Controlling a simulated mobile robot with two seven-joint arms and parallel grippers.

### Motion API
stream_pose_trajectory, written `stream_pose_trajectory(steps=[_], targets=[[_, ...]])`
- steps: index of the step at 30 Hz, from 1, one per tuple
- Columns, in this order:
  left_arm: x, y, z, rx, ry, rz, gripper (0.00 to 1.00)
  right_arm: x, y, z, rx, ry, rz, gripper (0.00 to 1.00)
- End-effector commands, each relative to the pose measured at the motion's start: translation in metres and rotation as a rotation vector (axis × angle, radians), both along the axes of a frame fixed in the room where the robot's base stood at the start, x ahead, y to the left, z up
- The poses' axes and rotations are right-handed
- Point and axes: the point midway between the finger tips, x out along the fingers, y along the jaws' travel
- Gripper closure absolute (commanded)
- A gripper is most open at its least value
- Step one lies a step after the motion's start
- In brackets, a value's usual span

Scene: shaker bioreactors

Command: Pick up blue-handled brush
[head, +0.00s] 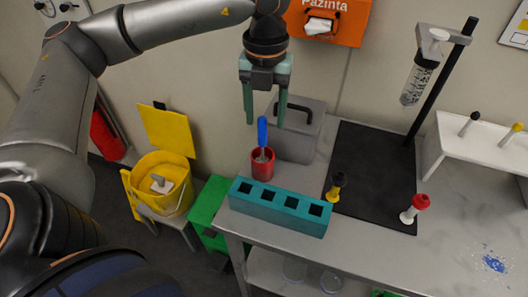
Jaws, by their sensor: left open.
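The blue-handled brush (262,132) stands upright, handle up, in a small red cup (262,165) on the left part of the grey bench. My left gripper (265,112) is open and points down. In the head view its two green fingers show on either side of the brush's handle top; whether they are around it or only behind or above it cannot be told from this one view. The fingers appear empty. The brush's lower end is hidden in the cup. My right gripper is not in view.
A teal block with square holes (278,207) stands in front of the cup, a grey box with a handle (300,130) behind it. A black mat (372,175) holds a stand (440,80) with a tube. Blue powder (494,263) lies at the right. A yellow bin (160,185) is left.

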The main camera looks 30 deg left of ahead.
Motion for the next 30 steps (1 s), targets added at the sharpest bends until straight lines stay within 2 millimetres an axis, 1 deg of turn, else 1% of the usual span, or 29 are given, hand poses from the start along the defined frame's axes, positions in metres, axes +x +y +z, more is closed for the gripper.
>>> stream_pose_trajectory(steps=[1,3,6,11,16,19,22,28,29,30], targets=[[-0.001,0.0,-0.009,0.0,0.003,-0.002,0.4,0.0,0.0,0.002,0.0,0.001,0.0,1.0],[-0.001,0.0,-0.02,-0.001,0.003,-0.003,0.4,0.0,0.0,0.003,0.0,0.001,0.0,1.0],[0.0,0.0,-0.03,-0.002,0.001,-0.003,0.4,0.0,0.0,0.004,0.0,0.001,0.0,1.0],[0.0,0.002,-0.04,-0.002,0.002,-0.003,0.4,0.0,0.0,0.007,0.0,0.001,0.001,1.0],[0.001,0.01,-0.064,-0.002,0.003,-0.003,0.4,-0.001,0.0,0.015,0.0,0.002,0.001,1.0],[0.001,0.009,-0.078,-0.003,0.002,-0.004,0.4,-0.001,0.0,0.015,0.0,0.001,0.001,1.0],[0.002,0.009,-0.085,-0.004,0.001,-0.004,0.4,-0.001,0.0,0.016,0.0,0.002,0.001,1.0],[0.002,0.009,-0.086,-0.004,-0.001,-0.004,0.4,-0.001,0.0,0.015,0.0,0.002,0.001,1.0],[0.002,0.009,-0.086,-0.004,-0.001,-0.004,0.41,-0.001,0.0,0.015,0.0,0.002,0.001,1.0],[0.002,0.009,-0.086,-0.004,-0.001,-0.004,0.46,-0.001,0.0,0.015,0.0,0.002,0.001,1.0]])
